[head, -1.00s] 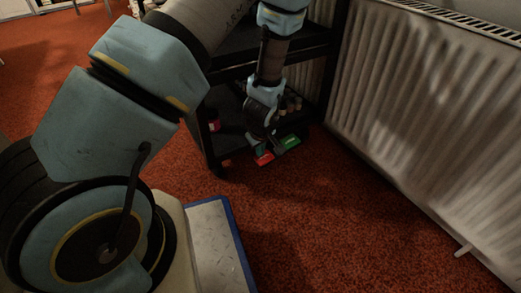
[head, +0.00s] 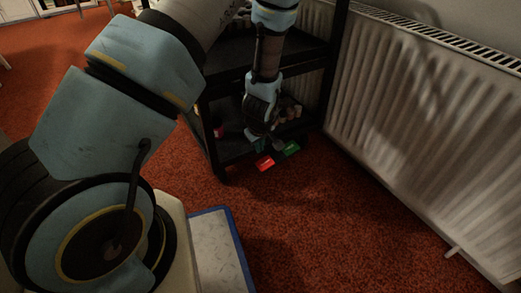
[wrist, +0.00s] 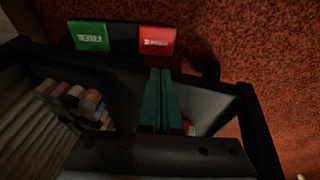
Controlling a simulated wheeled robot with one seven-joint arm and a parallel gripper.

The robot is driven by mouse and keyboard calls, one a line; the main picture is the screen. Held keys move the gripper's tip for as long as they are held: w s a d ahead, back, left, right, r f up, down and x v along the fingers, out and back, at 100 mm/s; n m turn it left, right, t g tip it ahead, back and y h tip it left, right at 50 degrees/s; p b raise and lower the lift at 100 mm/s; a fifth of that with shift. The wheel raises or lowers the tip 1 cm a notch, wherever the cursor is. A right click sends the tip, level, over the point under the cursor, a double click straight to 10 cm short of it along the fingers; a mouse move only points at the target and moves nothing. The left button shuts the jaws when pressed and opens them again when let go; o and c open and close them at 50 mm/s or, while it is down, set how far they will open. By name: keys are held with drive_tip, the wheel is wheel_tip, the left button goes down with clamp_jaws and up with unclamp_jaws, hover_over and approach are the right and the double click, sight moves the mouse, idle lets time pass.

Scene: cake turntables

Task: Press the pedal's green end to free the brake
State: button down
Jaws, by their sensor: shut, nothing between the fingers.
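The pedal is low at the foot of the black shelf unit, just above the red carpet. Its green end (head: 291,149) is on the right in the head view and its red end (head: 265,163) on the left. In the wrist view the green end (wrist: 89,36), with pale lettering like FREE, is at the upper left, and the red end (wrist: 157,40) is right of it. My gripper (wrist: 160,72) is shut and empty. Its teal fingers point at the red end's near edge; contact cannot be told. In the head view my gripper (head: 267,148) hangs just behind the pedal.
The black shelf unit (head: 217,157) surrounds my gripper closely, with several small jars (wrist: 82,101) on a shelf. A white radiator (head: 410,110) stands to the right. A blue-edged plate (head: 222,255) is at the front. The red carpet (head: 320,220) before the pedal is clear.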

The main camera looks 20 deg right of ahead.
drive_tip(key=a+p+v, duration=0.2)
drive_tip(key=p+v, duration=0.1)
drive_tip(key=v, duration=0.6)
drive_tip(key=shift+s, duration=0.35)
drive_tip(key=shift+r, duration=0.15)
